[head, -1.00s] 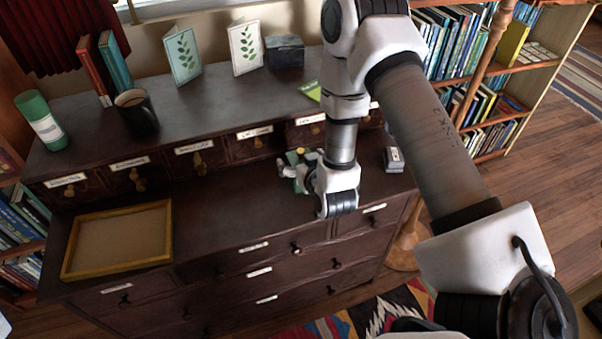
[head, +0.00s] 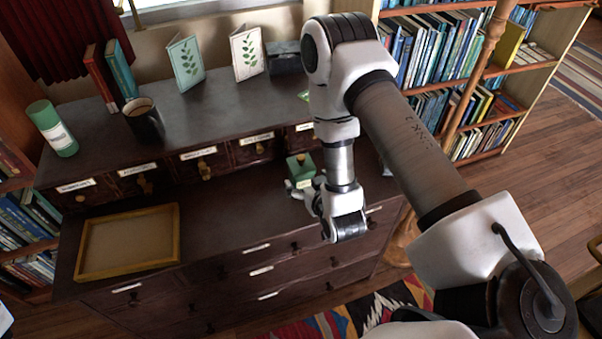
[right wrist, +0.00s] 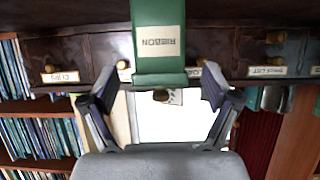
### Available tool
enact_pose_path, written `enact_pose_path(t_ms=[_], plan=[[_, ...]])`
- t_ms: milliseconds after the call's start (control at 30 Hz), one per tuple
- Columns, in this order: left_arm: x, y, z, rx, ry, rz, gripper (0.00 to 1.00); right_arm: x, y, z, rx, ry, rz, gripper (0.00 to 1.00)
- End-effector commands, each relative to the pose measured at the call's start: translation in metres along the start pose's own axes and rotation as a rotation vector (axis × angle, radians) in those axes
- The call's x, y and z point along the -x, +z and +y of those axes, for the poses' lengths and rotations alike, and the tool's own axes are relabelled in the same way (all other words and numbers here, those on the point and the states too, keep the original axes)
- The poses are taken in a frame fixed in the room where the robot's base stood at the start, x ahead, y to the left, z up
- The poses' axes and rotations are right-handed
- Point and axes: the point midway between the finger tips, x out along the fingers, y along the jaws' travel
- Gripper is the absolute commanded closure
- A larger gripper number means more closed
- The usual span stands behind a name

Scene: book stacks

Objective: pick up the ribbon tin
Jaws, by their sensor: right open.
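The ribbon tin (head: 301,167) is a small green box with a yellowish knob, standing on the dark desk top. In the right wrist view the tin (right wrist: 159,60) appears upside down, with a cream label reading RIBBON. My right gripper (head: 300,187) is at the near side of the tin in the head view. In the right wrist view its fingers (right wrist: 159,88) are spread wide, one on each side of the tin's line, with gaps to both. I cannot tell how far the tips reach along it. My left gripper is not in view.
A wooden tray (head: 178,240) lies on the left of the desk top. Labelled drawers (head: 200,167) stand behind the tin. The upper shelf holds a black mug (head: 146,125), a green canister (head: 53,128), books, two cards and a dark box (head: 287,62). My right arm hides the desk's right part.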

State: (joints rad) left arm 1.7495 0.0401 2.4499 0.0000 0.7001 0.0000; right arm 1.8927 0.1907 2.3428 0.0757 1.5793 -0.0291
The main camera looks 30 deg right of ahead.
Motion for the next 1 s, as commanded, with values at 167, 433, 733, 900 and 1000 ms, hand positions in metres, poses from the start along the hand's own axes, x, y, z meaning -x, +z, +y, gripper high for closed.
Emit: enact_pose_path(t_ms=[167,433,733,900,1000], plan=[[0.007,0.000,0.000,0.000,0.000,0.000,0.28,-0.025,0.002,0.001,0.001,0.000,0.001,0.12],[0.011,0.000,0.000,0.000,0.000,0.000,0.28,-0.060,0.006,0.001,0.001,-0.001,0.000,0.12],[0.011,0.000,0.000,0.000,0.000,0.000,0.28,-0.060,0.006,0.001,0.001,-0.001,0.000,0.62],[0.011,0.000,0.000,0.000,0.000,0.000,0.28,-0.060,0.006,0.001,0.001,0.000,-0.001,0.96],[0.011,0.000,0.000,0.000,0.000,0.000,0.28,-0.060,0.006,0.001,0.001,0.000,0.000,0.97]])
